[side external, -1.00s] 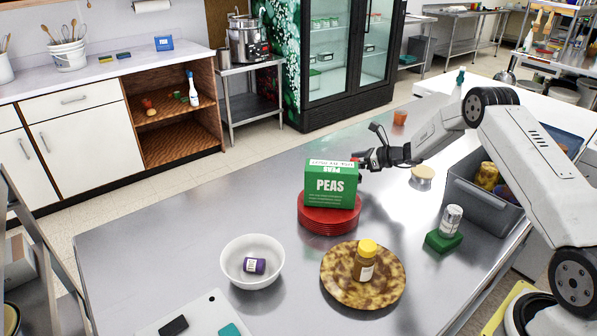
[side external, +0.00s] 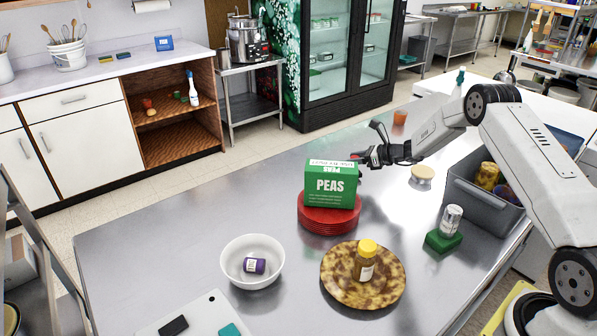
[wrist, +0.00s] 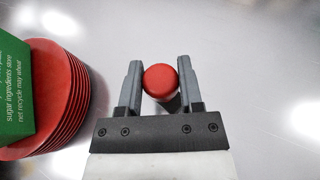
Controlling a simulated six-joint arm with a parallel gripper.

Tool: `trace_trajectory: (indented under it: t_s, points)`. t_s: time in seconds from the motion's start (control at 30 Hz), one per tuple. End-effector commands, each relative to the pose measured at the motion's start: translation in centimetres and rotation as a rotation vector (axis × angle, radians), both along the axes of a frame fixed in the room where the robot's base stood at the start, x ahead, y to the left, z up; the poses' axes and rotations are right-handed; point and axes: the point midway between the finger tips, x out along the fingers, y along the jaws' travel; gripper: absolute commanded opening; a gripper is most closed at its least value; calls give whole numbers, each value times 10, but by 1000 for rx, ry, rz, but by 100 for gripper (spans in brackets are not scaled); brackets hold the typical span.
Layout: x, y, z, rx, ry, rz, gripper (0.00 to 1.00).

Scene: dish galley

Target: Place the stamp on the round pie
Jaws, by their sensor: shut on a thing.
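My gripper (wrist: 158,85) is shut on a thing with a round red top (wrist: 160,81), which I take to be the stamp. The red top fills the gap between the fingers in the wrist view; the rest of it is mostly hidden below. In the side view my gripper (side external: 363,159) is just behind the peas box, and only a bit of red shows there. A small round thing with a tan top and pale sides (side external: 422,172) lies on the steel table, right of my gripper; it may be the round pie, but it is too small to be sure.
A green peas box (side external: 331,186) stands on stacked red plates (side external: 329,224), close left of my gripper. A mottled brown plate (side external: 336,290) holds a yellow-capped jar (side external: 366,264). A grey bin (side external: 484,209), a can on a green block (side external: 443,242) and a white bowl (side external: 237,272) stand around.

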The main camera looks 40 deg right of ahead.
Motion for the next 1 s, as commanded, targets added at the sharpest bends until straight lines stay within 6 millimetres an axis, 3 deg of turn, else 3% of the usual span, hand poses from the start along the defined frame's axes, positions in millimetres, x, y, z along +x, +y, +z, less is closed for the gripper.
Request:
trace_trajectory:
  t_s: [0.2, 0.37, 0.77, 1.0]
  points:
    - [1, 0, 24, -2, -3, 0, 0]
    - [-11, 3, 38, 0, 0, -1, 0]
    - [-49, 15, 85, -1, -3, -1, 0]
    - [-81, 25, 99, 1, -1, -2, 0]
